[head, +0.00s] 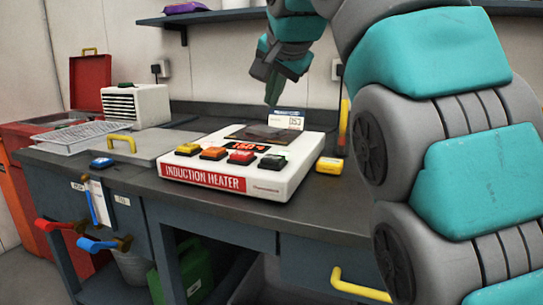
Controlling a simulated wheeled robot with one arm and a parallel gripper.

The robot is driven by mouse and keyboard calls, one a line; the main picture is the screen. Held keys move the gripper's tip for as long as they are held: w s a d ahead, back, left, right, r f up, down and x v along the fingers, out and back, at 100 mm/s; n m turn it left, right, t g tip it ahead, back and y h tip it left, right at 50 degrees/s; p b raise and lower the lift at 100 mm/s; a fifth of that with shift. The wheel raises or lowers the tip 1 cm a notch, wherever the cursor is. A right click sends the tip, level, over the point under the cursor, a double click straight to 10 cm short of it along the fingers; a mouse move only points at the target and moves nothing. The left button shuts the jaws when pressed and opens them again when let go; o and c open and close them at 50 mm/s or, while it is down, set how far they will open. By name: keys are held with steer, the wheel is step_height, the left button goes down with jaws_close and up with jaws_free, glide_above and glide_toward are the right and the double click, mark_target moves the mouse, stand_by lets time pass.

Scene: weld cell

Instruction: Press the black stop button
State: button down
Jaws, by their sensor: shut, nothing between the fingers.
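A white induction heater (285,182) with a red label stands on the dark workbench. A row of buttons lies along its front top: a yellow one (187,149), an orange one (213,153), a red one (241,157) and a black one (272,162). The black button is the rightmost of the row. A lit red display shows behind the buttons. My gripper (271,98) points down above the back of the heater, shut and empty. It is apart from the black button, higher and farther back.
A small display card (288,118) stands behind the heater, close to my gripper. A yellow block (329,165) lies to its right. A metal lid with a yellow handle (122,144), a wire rack (80,139) and a white fan unit (137,105) are on the left.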

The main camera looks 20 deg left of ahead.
mark_target(273, 160)
steer(key=shift+f, duration=0.15)
step_height(273, 160, down, 9)
steer(key=b, duration=0.4)
steer(key=shift+r+b, duration=0.2)
steer(key=shift+b, duration=0.1)
steer(key=shift+f, duration=0.15)
stand_by(2.0)
steer(key=shift+f, duration=0.3)
steer(key=shift+f+b, duration=0.35)
steer(key=shift+f, duration=0.15)
stand_by(0.7)
steer(key=shift+r, duration=0.15)
steer(key=shift+r+p, duration=0.75)
steer(key=shift+r, duration=0.1)
steer(key=shift+r, duration=0.1)
